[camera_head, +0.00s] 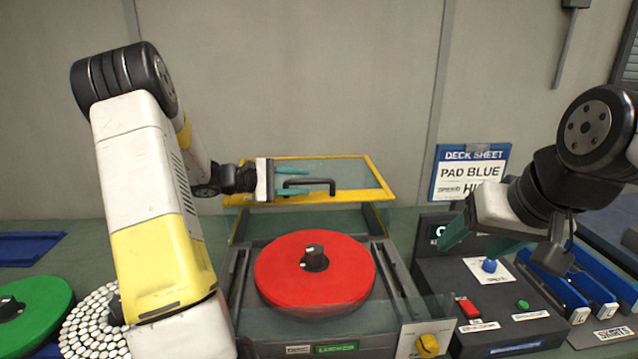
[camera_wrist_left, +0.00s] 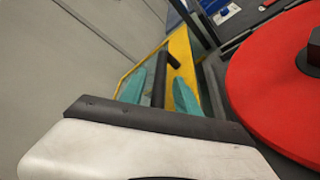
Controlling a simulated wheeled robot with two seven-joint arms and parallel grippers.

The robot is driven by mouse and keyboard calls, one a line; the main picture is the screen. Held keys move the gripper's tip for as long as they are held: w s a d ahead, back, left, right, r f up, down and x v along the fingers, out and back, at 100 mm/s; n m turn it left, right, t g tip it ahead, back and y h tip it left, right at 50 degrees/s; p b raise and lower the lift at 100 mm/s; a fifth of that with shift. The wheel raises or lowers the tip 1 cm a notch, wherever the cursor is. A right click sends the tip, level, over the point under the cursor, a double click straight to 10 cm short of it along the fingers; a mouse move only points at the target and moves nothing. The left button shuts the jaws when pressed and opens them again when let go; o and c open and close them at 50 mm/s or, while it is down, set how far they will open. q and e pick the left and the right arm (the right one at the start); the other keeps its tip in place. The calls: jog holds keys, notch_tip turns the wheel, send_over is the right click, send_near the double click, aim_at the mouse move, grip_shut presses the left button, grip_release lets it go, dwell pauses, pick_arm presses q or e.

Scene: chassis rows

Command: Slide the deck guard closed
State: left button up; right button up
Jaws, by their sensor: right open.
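The deck guard (camera_head: 383,180) is a clear panel in a yellow frame at the back of the deck, behind the red round pad (camera_head: 335,287). Its black bar handle (camera_head: 325,183) also shows in the left wrist view (camera_wrist_left: 161,75). My left gripper (camera_head: 290,181) is at the left end of the handle, its teal fingers on either side of the bar. In the left wrist view gaps show between the bar and both fingers, so it looks open. My right gripper (camera_head: 482,241) is open and empty above the control box.
The control box (camera_head: 440,285) with red, green and blue buttons stands right of the deck. Blue skates (camera_head: 560,285) lie beyond it. A yellow knob (camera_head: 428,345) is at the deck's front right. A green pad (camera_head: 40,305) and a white-dotted disc (camera_head: 88,325) lie at left.

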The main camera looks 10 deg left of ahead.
pick_arm(q)
jog(key=shift+x, duration=1.15)
jog(key=shift+c, duration=0.2)
grip_shut()
dwell(0.4)
